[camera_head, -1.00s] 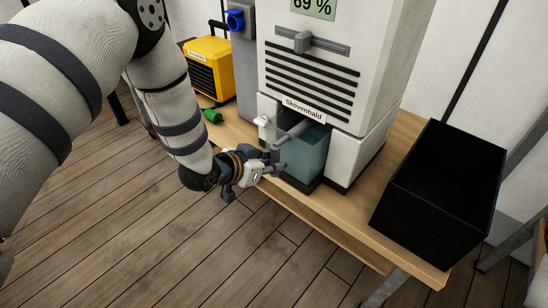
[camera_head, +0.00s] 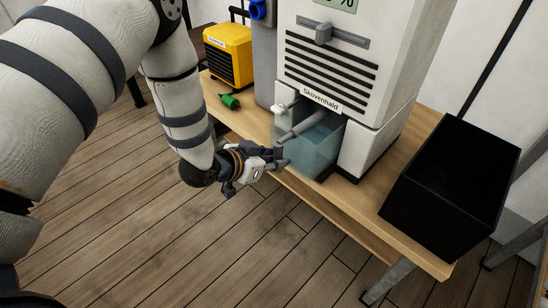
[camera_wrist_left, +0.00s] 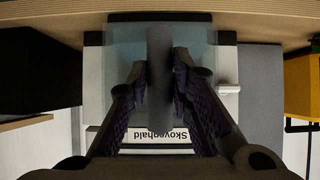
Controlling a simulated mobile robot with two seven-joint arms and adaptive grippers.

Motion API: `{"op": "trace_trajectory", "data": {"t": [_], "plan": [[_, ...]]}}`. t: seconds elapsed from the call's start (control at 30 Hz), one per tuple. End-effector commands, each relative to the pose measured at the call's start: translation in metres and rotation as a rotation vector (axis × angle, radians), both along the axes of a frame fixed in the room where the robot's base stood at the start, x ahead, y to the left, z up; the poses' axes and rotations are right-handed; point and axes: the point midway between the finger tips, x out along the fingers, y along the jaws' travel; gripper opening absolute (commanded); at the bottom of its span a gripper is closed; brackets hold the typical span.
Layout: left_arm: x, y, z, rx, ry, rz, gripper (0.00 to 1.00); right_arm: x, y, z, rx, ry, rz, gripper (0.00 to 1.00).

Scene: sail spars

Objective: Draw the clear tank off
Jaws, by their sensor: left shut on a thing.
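The clear tank (camera_head: 318,151), bluish and see-through, sticks partly out of the bay at the bottom of the white Skovenhald unit (camera_head: 330,70). A grey bar handle (camera_head: 303,127) runs along it. My left gripper (camera_head: 277,158) is at the front of the tank, shut on this handle. In the left wrist view the handle (camera_wrist_left: 160,75) stands between the two dark ridged fingers, with the clear tank (camera_wrist_left: 125,45) behind it. How much water is in the tank I cannot tell. My right gripper is not in view.
The unit stands on a wooden bench (camera_head: 375,225). An open black bin (camera_head: 445,185) is at the right end. A yellow machine (camera_head: 229,52) and a small green object (camera_head: 230,101) lie to the left. The floor before the bench is clear.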

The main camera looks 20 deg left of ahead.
Motion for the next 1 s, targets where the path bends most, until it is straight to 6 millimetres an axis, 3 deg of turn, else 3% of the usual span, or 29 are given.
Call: {"op": "trace_trajectory", "data": {"t": [0.07,0.1,0.2,0.57,1.0], "plan": [[0.0,0.0,0.0,0.0,-0.001,0.0,0.0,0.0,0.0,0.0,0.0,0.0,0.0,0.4],[0.001,0.0,0.001,0.0,-0.001,0.0,0.22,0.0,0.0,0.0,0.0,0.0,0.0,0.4],[0.001,0.0,0.001,0.0,-0.001,0.0,0.44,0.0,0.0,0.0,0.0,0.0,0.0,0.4],[-0.006,0.002,0.002,0.001,0.007,0.001,0.44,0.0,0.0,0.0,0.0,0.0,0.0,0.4],[-0.084,0.031,0.062,0.0,0.0,0.001,0.44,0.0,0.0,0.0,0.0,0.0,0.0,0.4]]}}
